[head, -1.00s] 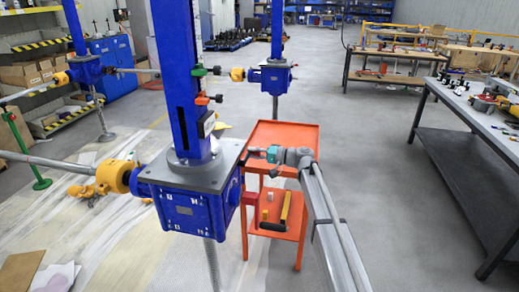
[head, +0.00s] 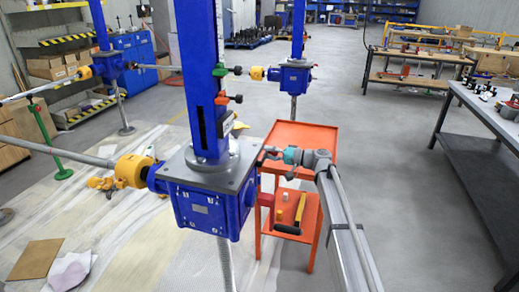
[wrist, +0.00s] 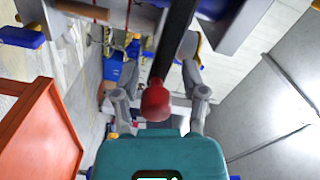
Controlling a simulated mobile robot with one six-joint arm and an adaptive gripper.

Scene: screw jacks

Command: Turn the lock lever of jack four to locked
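The nearest jack has a blue gearbox (head: 203,208) under a grey plate, with a tall blue column (head: 200,90). I can read no jack number. A red part (head: 265,199) sticks out on the gearbox's right side. My gripper (head: 270,153) is close to the plate's right corner, above that red part. In the wrist view a black bar with a red knob (wrist: 156,100) lies in line between my two spread fingers (wrist: 150,75). The fingers look apart from it on both sides. I cannot tell how deep the knob sits between them, nor the lever's lock state.
An orange cart (head: 330,137) with a yellow-handled tool (head: 296,210) on its lower shelf stands right behind the gripper. A yellow coupling (head: 133,171) and grey shaft join the gearbox at left. A workbench (head: 485,165) stands at right. Open floor lies between.

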